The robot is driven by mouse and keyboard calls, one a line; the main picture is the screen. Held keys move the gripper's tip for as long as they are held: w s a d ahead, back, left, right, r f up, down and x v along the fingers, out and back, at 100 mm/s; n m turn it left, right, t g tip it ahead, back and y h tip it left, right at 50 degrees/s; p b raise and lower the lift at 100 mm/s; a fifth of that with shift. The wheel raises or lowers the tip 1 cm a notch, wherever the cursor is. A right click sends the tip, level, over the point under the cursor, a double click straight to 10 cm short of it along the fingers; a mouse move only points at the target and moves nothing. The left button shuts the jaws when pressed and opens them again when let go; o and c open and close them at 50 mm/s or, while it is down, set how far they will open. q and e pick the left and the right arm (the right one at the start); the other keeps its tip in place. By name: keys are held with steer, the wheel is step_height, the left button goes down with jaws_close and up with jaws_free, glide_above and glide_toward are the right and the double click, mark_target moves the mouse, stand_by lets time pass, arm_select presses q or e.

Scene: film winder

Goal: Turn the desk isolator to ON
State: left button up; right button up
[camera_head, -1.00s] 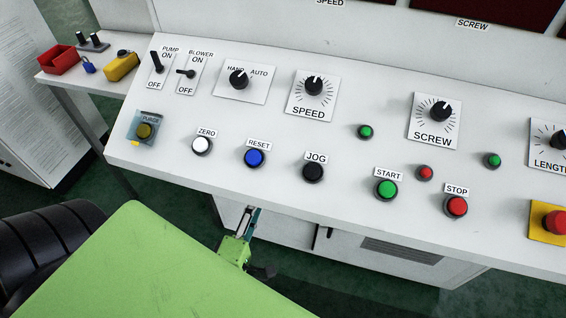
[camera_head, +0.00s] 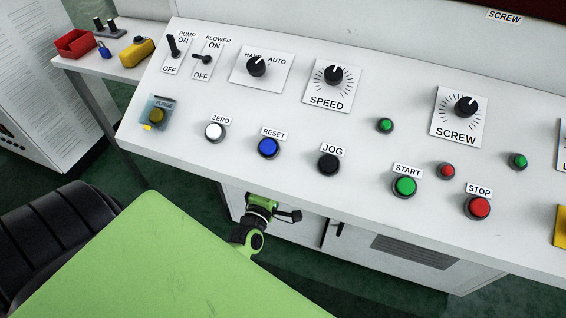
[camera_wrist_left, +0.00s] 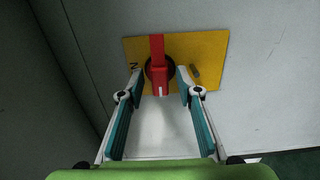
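The desk isolator shows in the left wrist view as a red handle (camera_wrist_left: 157,48) on a round dark base over a yellow plate (camera_wrist_left: 211,47). The handle lies along the picture's vertical. A letter N is readable at the plate's left; a mark at its right is not legible. My left gripper (camera_wrist_left: 159,76) is open, with one finger on each side of the handle's lower end. Gaps show between the fingers and the handle. In the head view my left wrist (camera_head: 258,215) is at the desk's front; its fingers and the isolator are hidden there. My right gripper is not in view.
The white desk panel (camera_head: 300,130) carries switches, knobs and buttons above my wrist. A black cabinet handle (camera_head: 338,229) and a vent (camera_head: 415,254) are on the front, right of my wrist. A side shelf with a red bin (camera_head: 75,43) stands at far left.

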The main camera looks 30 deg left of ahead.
arm_select(q)
jaws_close()
steer(key=shift+f+m+p, duration=0.1)
steer(key=shift+m+p, duration=3.05)
steer(key=shift+m, duration=5.75)
